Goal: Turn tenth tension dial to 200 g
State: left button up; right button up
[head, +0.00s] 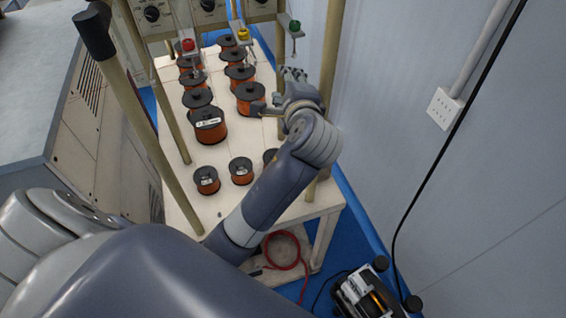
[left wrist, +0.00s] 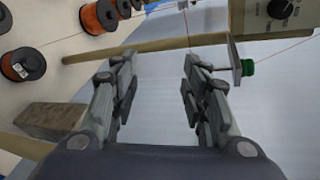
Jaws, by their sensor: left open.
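Black round tension dials sit on pale panels at the top edge of the head view, one at the left (head: 152,13) and one in the middle (head: 207,4). A dark dial knob on a panel (left wrist: 281,9) shows at the top right of the left wrist view. I cannot tell which dial is the tenth, and the scale marks are too small to read. My left gripper (head: 292,74) is beside the right-hand frame post, below the panels. In the left wrist view its fingers (left wrist: 157,62) are apart with nothing between them. My right gripper is not in view.
Copper wire spools (head: 209,125) stand in rows on the pale table (head: 207,214). Wooden posts (head: 332,60) rise around it, with thin wires and red, yellow and green fittings (head: 295,26). A wall socket (head: 444,108) is at the right. A red hose (head: 300,250) lies below.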

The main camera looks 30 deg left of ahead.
pick_arm(q)
jog(key=s+d+f+n+g+h, duration=0.1)
jog(key=s+f+h, duration=0.1)
jog(key=f, duration=0.7)
jog(key=s+d+f+n+g+h, duration=0.1)
jog(key=s+f, duration=0.3)
jog(key=f, duration=0.5)
jog(key=shift+s+d+f+n+g+h+b, duration=0.25)
jog(key=shift+d+n+g+h+b, duration=0.1)
jog(key=shift+n+h, duration=0.4)
